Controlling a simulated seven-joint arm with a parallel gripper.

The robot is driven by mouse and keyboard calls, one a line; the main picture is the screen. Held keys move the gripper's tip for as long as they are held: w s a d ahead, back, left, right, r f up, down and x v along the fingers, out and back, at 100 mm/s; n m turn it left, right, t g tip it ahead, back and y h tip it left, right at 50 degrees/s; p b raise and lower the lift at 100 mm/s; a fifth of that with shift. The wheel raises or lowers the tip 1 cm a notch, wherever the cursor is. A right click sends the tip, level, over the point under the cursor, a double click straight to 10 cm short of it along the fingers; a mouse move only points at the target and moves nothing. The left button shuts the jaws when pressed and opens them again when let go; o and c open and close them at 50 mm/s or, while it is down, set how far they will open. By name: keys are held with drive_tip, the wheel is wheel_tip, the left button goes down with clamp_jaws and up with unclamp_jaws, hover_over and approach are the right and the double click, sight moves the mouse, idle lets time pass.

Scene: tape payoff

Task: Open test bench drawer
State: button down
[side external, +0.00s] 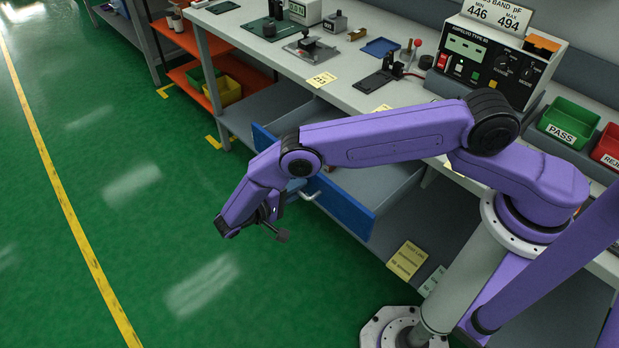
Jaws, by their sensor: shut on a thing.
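The test bench drawer (348,205) has a blue front and a grey inside. It stands pulled out from under the bench top, with part of its open inside showing behind my forearm. A pale bar handle (314,195) is on its front. My gripper (290,197) is at the handle, in front of the drawer, and is shut on it. The fingertips are small and partly hidden by my wrist, so the exact grip is hard to see. My forearm hides the upper middle of the drawer.
The grey bench top (345,98) carries tools, a tester (490,62), a green PASS bin (568,122) and a red bin (608,146). An orange shelf unit (205,75) stands at the left. The green floor (130,190) in front of the drawer is clear.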

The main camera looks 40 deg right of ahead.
drive_tip(key=shift+v, duration=0.8)
drive_tip(key=shift+f, duration=0.15)
drive_tip(key=c, duration=1.3)
unclamp_jaws()
drive_tip(key=v, duration=0.7)
drive_tip(key=shift+a, duration=0.25)
